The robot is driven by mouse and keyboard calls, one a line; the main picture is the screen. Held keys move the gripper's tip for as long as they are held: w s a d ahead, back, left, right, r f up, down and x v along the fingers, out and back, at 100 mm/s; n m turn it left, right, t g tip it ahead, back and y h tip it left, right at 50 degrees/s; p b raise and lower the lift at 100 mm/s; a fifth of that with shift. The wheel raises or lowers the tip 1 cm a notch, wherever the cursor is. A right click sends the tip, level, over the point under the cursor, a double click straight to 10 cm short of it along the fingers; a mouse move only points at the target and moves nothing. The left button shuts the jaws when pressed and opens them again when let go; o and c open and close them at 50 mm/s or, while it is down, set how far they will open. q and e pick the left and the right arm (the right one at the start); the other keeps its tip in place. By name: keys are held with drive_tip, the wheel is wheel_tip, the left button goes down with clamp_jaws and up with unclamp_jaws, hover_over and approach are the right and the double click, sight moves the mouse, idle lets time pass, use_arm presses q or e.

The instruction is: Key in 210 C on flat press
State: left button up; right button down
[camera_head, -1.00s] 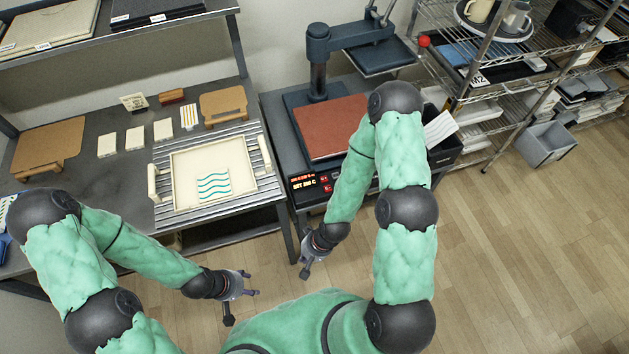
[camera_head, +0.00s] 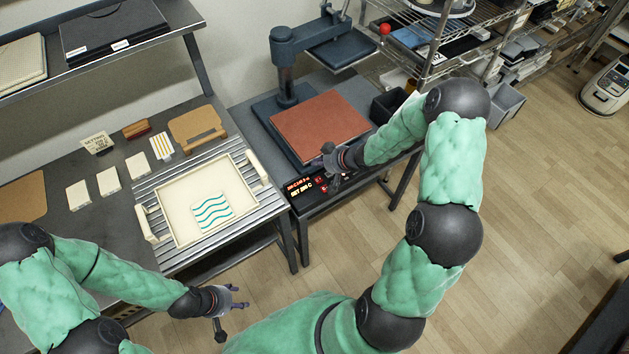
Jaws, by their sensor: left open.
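The flat press (camera_head: 321,125) has a reddish-brown bed and stands right of the table, its dark upper plate swung away to the back right. Its control panel (camera_head: 303,190) is on the front edge, with red and white lit text. The lower line starts "SET 20"; its last digit is too small to read surely. My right gripper (camera_head: 334,180) is just above the right part of the panel and hides some of its keys. Its fingers are too small to tell open or shut, or whether they touch. My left gripper (camera_head: 230,303) is open and empty, low in front of the table.
A cream tray (camera_head: 163,215) with a wave-patterned sheet (camera_head: 212,211) stands on the slatted part of the table (camera_head: 52,217), left of the press. A wire shelf (camera_head: 440,50) stands right of the press.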

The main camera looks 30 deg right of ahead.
drive_tip(key=shift+w+d+r, duration=0.1)
drive_tip(key=shift+d+r, duration=0.2)
drive_tip(key=shift+d, duration=0.15)
drive_tip(key=shift+f, duration=0.15)
drive_tip(key=b, duration=0.9)
hover_over(320, 181)
wheel_tip(320, 181, down, 7)
drive_tip(key=shift+f, duration=0.8)
idle(0.5)
drive_tip(key=shift+f, duration=0.4)
